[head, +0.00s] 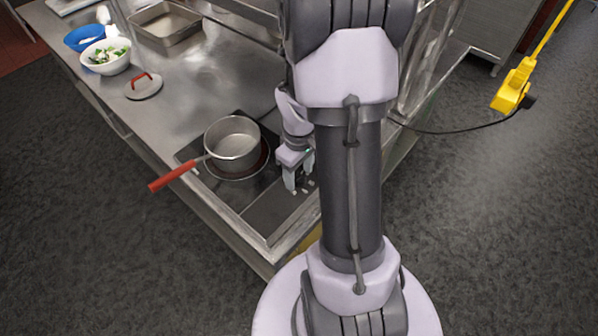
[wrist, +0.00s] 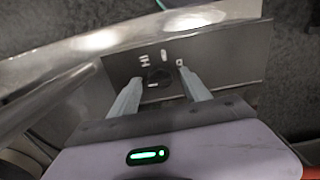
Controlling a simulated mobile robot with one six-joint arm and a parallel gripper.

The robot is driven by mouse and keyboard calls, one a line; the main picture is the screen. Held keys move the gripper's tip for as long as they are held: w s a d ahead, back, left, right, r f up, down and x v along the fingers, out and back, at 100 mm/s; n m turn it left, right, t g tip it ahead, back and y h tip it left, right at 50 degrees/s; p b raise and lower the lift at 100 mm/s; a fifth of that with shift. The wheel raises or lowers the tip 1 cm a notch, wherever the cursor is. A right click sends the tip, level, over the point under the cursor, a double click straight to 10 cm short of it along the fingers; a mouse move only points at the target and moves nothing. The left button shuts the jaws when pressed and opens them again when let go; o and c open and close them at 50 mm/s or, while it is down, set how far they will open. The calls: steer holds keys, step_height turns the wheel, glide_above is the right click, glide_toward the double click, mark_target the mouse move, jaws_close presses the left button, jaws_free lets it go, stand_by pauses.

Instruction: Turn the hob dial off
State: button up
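The hob dial (wrist: 157,76) is a dark round knob on a grey control panel (wrist: 215,74), with white marks around it, in the wrist view. My gripper (wrist: 160,79) is open, its two pale fingers apart, with the dial showing between the fingertips. I cannot tell whether the fingers touch it. In the head view my gripper (head: 299,183) points down at the hob's panel strip (head: 262,216), and the dial cannot be made out there. The dark hob (head: 257,188) bears a steel saucepan (head: 232,148) with a red handle.
The saucepan's red handle (head: 172,177) sticks out past the counter's front edge. A lid (head: 143,88), a white bowl of food (head: 106,58), a blue bowl (head: 84,38) and a metal tray (head: 165,25) stand farther back.

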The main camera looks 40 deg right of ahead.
mark_target(299, 175)
step_height(299, 175, up, 18)
steer(key=p, duration=0.5)
steer(key=shift+f, duration=0.25)
